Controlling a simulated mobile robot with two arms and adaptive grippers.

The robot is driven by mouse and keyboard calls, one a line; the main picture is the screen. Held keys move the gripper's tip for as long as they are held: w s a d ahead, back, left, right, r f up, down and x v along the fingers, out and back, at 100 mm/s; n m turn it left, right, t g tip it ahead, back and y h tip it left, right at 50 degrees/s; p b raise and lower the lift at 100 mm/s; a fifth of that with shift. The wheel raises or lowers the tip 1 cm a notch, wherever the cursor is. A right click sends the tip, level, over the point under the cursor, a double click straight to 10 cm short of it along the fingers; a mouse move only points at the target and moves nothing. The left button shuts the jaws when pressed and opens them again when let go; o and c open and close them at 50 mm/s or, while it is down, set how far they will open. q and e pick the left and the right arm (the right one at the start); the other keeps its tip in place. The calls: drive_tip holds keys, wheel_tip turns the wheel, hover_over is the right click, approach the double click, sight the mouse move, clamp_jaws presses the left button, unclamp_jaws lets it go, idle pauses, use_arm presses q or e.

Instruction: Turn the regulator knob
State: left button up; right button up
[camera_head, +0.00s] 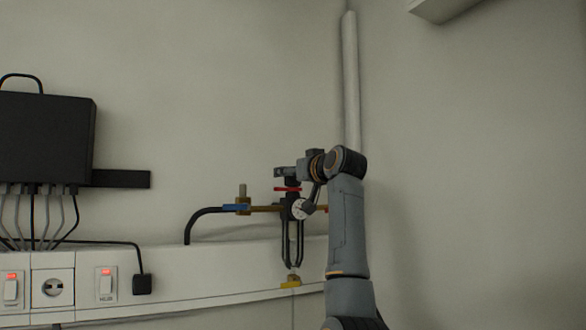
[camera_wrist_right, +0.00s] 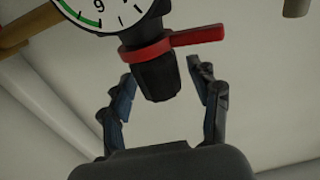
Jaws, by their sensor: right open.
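In the right wrist view, the black regulator knob (camera_wrist_right: 158,82) sits below a red collar with a handle (camera_wrist_right: 198,37) and a gauge with a green arc (camera_wrist_right: 108,12). In the head view, the red collar (camera_head: 287,189) and round white gauge (camera_head: 302,209) show on the wall piping, beside my right arm's wrist. The dark gripper and regulator parts are hard to separate there. My left gripper is out of view.
A brass pipe (camera_head: 262,208) with a blue lever (camera_head: 236,207) and black hose (camera_head: 197,218) runs left of the regulator. White trunking (camera_head: 210,268) with switches lies below. A yellow fitting (camera_head: 291,284) is under the regulator. A vertical pipe (camera_head: 351,80) rises behind. The wall at right is bare.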

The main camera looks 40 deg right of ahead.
drive_tip(key=shift+w+f, duration=0.1)
drive_tip(key=shift+w, duration=0.05)
drive_tip(key=shift+c, duration=1.2)
drive_tip(key=c, duration=1)
drive_tip(key=shift+o, duration=0.2)
drive_tip(key=shift+m+h, duration=0.3)
drive_tip(key=shift+h, duration=0.2)
drive_tip(key=m+g+h, duration=0.1)
drive_tip(key=m+h, duration=0.1)
drive_tip(key=h, duration=0.1)
drive_tip(key=m+g+h, duration=0.2)
drive_tip(key=h, duration=0.1)
drive_tip(key=shift+g, duration=0.3)
drive_tip(key=m+g+h, duration=0.4)
drive_tip(key=m+g, duration=0.1)
drive_tip(key=g, duration=0.1)
drive_tip(key=shift+h, duration=0.4)
drive_tip(key=shift+m+g, duration=0.6)
drive_tip(key=shift+g, duration=0.1)
